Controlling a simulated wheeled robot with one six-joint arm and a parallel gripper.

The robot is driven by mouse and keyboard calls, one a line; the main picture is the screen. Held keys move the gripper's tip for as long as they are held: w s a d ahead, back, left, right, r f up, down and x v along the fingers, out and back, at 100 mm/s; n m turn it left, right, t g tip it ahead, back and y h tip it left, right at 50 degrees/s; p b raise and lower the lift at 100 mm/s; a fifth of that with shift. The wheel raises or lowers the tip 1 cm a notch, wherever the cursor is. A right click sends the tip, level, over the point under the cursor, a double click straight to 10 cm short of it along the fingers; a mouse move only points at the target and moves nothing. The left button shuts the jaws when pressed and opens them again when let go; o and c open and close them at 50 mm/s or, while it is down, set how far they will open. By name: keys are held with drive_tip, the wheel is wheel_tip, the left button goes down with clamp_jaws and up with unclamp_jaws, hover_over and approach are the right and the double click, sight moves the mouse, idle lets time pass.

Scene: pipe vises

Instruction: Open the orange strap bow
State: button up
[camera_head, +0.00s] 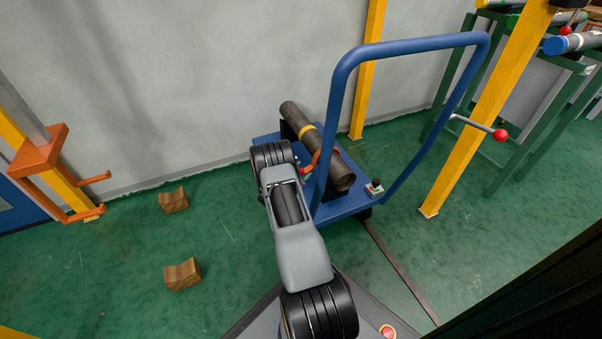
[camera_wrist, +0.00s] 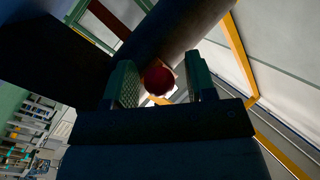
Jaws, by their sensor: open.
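The orange strap bow (camera_head: 311,163) shows in part beside the dark pipe on the blue cart, just right of my arm; the rest is hidden. In the wrist view, a dark red round knob (camera_wrist: 158,79) sits between the two fingers of my gripper (camera_wrist: 163,86), with a little orange beside it. It looks like the end of the bow's handle. My fingers are apart, one on each side of the knob; I cannot tell whether either touches it. The pipe (camera_wrist: 185,28) runs just beyond the fingertips.
The pipe (camera_head: 324,150) with a yellow band lies on the blue cart (camera_head: 345,206), under its tall blue handle (camera_head: 425,45). A yellow post (camera_head: 488,110) with a red-knobbed lever stands right. Two wooden blocks (camera_head: 182,274) lie on the clear green floor at left.

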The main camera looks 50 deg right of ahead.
clamp_jaws()
idle(0.4)
